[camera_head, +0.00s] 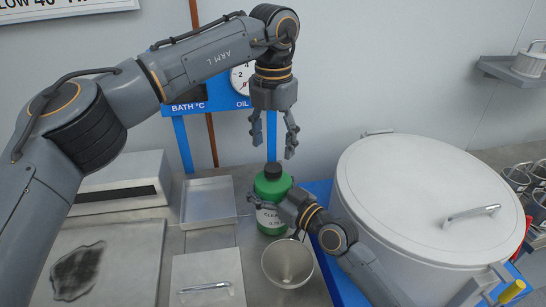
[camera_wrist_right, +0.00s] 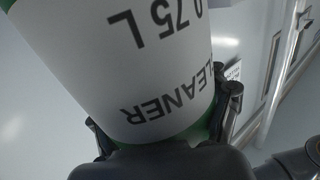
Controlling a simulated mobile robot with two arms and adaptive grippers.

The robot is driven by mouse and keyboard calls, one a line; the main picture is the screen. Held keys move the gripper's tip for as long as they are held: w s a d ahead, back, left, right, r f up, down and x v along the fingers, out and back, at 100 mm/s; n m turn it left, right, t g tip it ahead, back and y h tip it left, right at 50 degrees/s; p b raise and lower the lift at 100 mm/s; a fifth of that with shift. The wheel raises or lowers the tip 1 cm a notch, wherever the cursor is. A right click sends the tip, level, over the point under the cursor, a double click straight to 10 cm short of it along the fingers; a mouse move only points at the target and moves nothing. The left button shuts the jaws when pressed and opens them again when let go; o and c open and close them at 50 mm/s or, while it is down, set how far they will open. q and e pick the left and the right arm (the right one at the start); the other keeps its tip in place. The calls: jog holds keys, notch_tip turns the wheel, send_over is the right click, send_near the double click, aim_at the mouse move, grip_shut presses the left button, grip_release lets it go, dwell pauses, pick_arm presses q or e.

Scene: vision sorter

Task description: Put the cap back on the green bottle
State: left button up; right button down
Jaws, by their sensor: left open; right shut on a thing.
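The green bottle (camera_head: 271,188) stands upright on the counter, its white label reading CLEANER 0.75 L in the right wrist view (camera_wrist_right: 150,70). A black cap (camera_head: 273,170) sits on top of the bottle; whether it is fully seated cannot be told. My left gripper (camera_head: 273,150) points down, open and empty, just above the cap and apart from it. My right gripper (camera_head: 268,207) is shut around the bottle's body from the front right, with a finger on each side in the right wrist view.
A large lidded pot (camera_head: 425,195) fills the right. A shallow metal tray (camera_head: 209,203) and a handled lid (camera_head: 208,280) lie left. A blue thermometer stand (camera_head: 184,145) is behind.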

pick_arm(q)
notch_tip(320, 180, up, 6)
jog(key=shift+r, duration=0.2)
pick_arm(e)
grip_release()
jog(key=v, duration=1.2)
pick_arm(q)
jog(key=shift+s+f, duration=0.1)
jog(key=shift+f, duration=0.05)
pick_arm(e)
jog(key=shift+s, duration=0.1)
